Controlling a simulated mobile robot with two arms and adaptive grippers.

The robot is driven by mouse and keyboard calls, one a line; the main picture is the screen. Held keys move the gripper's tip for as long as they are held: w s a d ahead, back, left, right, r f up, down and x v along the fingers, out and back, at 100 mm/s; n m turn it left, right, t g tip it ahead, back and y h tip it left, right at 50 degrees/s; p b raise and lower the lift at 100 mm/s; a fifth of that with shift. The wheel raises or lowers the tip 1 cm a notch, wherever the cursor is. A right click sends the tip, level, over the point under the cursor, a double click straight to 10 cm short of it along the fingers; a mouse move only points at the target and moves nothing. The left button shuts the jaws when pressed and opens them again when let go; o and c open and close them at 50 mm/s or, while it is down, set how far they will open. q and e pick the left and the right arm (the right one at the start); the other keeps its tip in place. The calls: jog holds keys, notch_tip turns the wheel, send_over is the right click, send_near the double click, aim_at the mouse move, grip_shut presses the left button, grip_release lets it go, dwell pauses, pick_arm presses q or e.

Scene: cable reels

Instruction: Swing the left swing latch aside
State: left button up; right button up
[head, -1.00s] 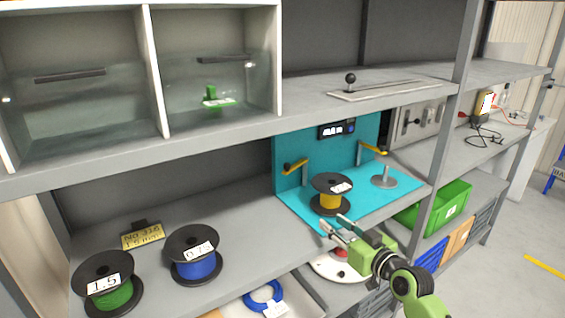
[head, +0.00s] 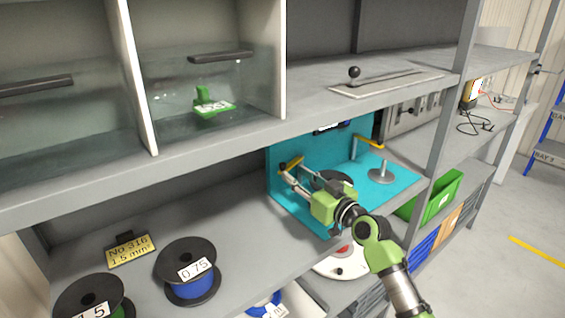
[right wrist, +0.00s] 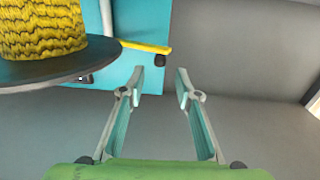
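The left swing latch (head: 291,163) is a yellow bar with a dark tip at the left of the teal station. In the right wrist view the yellow bar (right wrist: 146,47) shows just beyond the fingers, to the left of the gap. My right gripper (head: 292,178) is close to this latch in the head view. Its two fingers (right wrist: 158,82) are apart with nothing between them, and I see no clear contact. The right swing latch (head: 369,142) is another yellow bar. My left gripper is out of view.
A bare spindle (head: 379,176) stands to the right. A blue reel (head: 188,270) sits on the shelf at left.

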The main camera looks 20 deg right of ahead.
aim_at(285, 167)
jog(key=x, duration=0.7)
jog(key=shift+w+a+f+p, duration=0.1)
jog(key=shift+w+p, duration=0.05)
jog(key=shift+p, duration=0.2)
grip_shut()
